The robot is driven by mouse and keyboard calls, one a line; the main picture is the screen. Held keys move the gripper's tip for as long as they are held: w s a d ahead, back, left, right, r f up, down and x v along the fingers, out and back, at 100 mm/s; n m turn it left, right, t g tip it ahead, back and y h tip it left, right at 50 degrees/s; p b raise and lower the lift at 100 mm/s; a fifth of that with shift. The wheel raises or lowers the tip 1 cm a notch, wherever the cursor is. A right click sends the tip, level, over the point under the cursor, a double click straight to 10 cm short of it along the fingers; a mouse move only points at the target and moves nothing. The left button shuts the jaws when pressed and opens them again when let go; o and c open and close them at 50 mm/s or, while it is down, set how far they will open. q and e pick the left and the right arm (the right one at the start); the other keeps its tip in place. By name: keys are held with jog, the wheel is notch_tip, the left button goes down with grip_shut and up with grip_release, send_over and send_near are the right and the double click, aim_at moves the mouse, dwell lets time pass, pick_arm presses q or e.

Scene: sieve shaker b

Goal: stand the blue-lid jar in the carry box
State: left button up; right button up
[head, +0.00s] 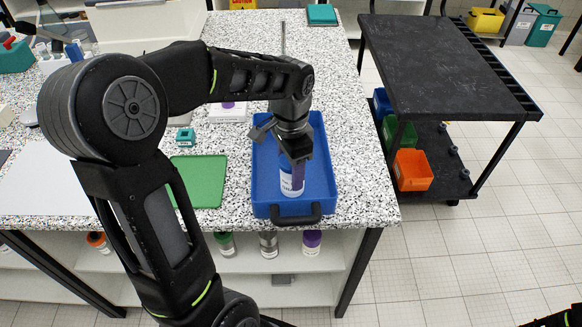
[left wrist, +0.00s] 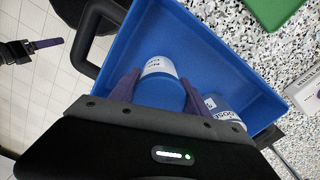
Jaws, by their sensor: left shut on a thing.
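The carry box is a blue open tray with a black handle (head: 262,190) on the speckled bench; it also fills much of the left wrist view (left wrist: 125,60). My left gripper (head: 296,168) reaches down into the box's near end and is shut on the blue-lid jar (head: 289,187). In the left wrist view the jar (left wrist: 160,88) sits between the purple fingers, with its blue lid and white label showing. Whether its base touches the box floor cannot be told. My right gripper (left wrist: 45,44) shows small at the left of the left wrist view; its opening is unclear.
Another labelled jar (left wrist: 228,112) is in the box beside the left gripper, partly hidden. A green mat (head: 200,180) lies left of the box. Several jars stand on the shelf below, including a purple-lid one (head: 312,242). A black cart (head: 445,70) stands to the right.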

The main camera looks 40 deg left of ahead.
pick_arm(q)
jog(key=shift+f, duration=0.25)
jog(key=o, duration=1.5)
jog(key=shift+r, duration=0.1)
jog(key=shift+c, duration=0.2)
notch_tip(320, 180, up, 12)
jog(key=shift+r, duration=0.2)
